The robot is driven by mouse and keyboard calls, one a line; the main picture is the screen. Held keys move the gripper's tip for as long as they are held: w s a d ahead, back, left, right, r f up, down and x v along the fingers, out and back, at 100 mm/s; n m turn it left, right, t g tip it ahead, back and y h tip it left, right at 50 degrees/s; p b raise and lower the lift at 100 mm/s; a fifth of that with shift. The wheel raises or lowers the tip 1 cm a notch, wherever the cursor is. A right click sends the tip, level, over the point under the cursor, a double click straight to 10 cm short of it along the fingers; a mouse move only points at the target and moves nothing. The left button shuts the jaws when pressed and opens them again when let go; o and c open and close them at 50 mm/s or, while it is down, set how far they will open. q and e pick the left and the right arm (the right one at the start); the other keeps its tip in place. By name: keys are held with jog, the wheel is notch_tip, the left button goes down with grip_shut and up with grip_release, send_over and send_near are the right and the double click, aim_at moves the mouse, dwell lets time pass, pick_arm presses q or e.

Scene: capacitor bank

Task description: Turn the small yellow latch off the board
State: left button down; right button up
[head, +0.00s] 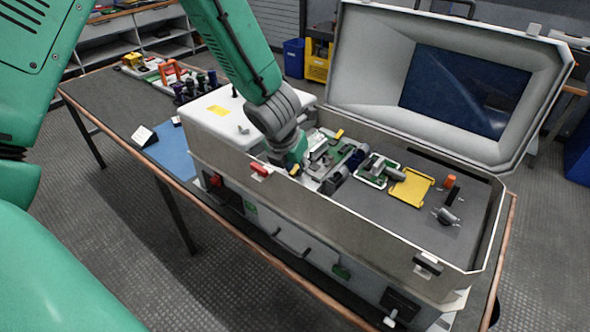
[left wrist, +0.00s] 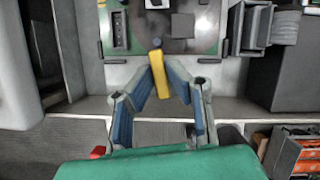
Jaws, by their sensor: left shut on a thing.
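The small yellow latch (left wrist: 158,74) shows in the left wrist view as a short yellow bar at the near edge of the green board (left wrist: 205,42). My left gripper (left wrist: 160,68) has its two blue-grey fingers closed in on the bar from both sides. In the head view the arm reaches down over the near wall of the grey case, and a bit of yellow (head: 295,170) shows beside the gripper. The arm and wrist partly hide the fingers and the board there. A second yellow piece (head: 339,133) sits at the board's far side. My right gripper is not in view.
The open case (head: 400,240) has a raised lid (head: 345,60) at the back. Inside, to the right of the board, lie a smaller green board (head: 377,169), a yellow frame (head: 411,187) and an orange piece (head: 449,181). A white box (head: 215,110) stands left of the board.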

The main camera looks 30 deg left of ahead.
pick_arm(q)
jog(key=shift+w+d+n+y, duration=0.1)
jog(key=shift+n+y, duration=0.3)
jog(key=shift+n, duration=0.5)
jog(key=shift+r+n+y, duration=0.15)
jog(key=shift+n+y, duration=0.25)
jog(key=shift+n, duration=0.5)
jog(key=n+p, duration=0.2)
jog(key=p, duration=0.1)
jog(key=n+g+y+p, duration=0.1)
jog(key=n+p, duration=0.2)
jog(key=shift+w+d+r+n+g+y, duration=0.1)
jog(key=shift+w+r+n+g+y, duration=0.05)
jog(key=shift+n+g+y, duration=0.15)
jog(key=shift+n+g+p, duration=0.3)
jog(key=shift+n+p, duration=0.3)
jog(key=shift+n, duration=0.3)
jog(key=shift+w+n, duration=0.1)
jog(key=shift+n, duration=0.6)
jog(key=shift+f+n+g+y+p, duration=0.25)
jog(key=shift+n+g+y, duration=0.2)
jog(key=shift+n, duration=0.45)
jog(key=shift+n+g, duration=0.25)
jog(key=shift+n, duration=0.05)
